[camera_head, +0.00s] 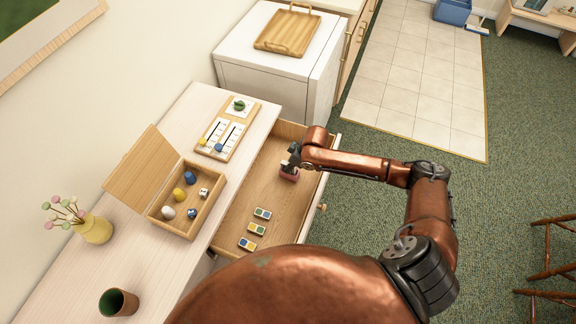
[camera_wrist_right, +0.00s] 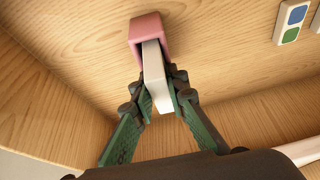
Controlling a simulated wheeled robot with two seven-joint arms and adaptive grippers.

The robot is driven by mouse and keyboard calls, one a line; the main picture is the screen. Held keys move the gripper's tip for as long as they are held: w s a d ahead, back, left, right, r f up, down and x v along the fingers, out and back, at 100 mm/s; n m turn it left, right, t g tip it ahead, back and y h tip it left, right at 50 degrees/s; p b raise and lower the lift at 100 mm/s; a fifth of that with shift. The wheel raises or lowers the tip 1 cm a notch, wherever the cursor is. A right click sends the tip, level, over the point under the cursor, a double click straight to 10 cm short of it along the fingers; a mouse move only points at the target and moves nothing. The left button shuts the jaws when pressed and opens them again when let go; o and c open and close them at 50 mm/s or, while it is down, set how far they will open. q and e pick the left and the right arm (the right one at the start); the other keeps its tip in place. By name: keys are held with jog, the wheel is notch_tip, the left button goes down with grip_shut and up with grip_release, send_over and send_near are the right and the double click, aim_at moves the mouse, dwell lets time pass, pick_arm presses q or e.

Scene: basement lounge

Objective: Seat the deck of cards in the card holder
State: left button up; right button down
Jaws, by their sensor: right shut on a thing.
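The card holder is a small pink open box (camera_wrist_right: 146,24) on the drawer floor; it also shows in the head view (camera_head: 288,175) below my right gripper. The deck of cards is a pale white block (camera_wrist_right: 155,75). My right gripper (camera_wrist_right: 162,90) is shut on the deck, with a dark finger on each side. The deck's far end is at the holder's mouth and appears partly inside it; how deep is hidden. In the head view my right gripper (camera_head: 291,160) is just above the holder and largely hides the deck. My left gripper is not in view.
Drawer walls rise close around my right gripper. On the counter are an open wooden box (camera_head: 182,226) with small pieces, a score board (camera_head: 222,140), a yellow vase (camera_head: 96,230) and a cup (camera_head: 118,302).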

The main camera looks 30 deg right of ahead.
jog(key=c, duration=1.9)
grip_release()
jog(key=shift+w+r, duration=0.1)
jog(key=shift+w, duration=0.05)
jog(key=shift+r, duration=0.15)
jog(key=p+v, duration=0.2)
jog(key=v, duration=0.9)
jog(key=shift+s+r, duration=0.2)
jog(key=shift+r, duration=0.15)
jog(key=shift+d, duration=0.1)
